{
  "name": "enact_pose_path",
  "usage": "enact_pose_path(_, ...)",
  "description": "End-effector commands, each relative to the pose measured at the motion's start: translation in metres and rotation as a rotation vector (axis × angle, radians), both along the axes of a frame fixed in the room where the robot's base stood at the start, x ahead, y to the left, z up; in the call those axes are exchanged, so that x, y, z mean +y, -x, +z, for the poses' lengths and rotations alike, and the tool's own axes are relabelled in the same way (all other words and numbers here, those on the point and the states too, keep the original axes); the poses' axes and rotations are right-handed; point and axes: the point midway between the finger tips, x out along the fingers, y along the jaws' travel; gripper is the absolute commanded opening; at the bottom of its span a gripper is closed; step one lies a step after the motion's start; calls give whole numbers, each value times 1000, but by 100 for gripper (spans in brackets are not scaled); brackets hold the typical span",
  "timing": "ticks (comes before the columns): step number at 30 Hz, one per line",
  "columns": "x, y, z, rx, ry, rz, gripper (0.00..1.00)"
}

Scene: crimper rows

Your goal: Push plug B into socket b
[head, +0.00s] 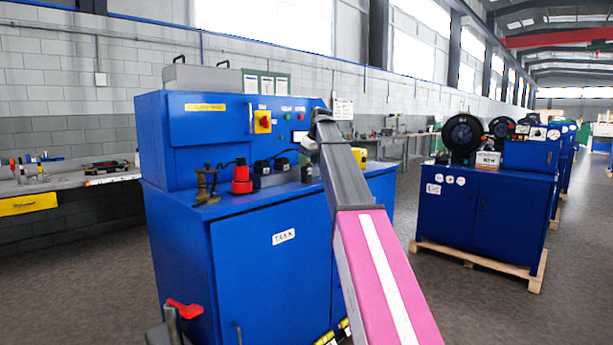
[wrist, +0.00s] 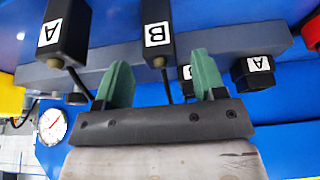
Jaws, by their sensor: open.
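In the wrist view, a black block marked B (wrist: 155,33), with a thin dark cable at its lower end, appears to be plug B. My gripper (wrist: 160,60) is open, its two green fingers apart on either side of the cable end of this block; contact cannot be told. A dark fitting also marked B (wrist: 187,72), perhaps socket b, is mostly hidden by the right finger. In the head view, my arm reaches over the blue cabinet (head: 257,262), and the fingers cannot be made out there.
A similar block marked A (wrist: 66,28) with a cable is at the left, and a black hexagonal fitting marked A (wrist: 258,72) at the right. A grey bar (wrist: 225,45) runs behind them. A red part (head: 241,178) and brass tool (head: 206,185) stand on the cabinet ledge.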

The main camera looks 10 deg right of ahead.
Motion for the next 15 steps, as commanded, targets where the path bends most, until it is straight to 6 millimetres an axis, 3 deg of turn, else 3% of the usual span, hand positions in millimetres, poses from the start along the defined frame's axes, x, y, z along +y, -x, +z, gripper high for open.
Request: enact_pose_path(15, 11, -14, -49, 0, 0, -1, 64)
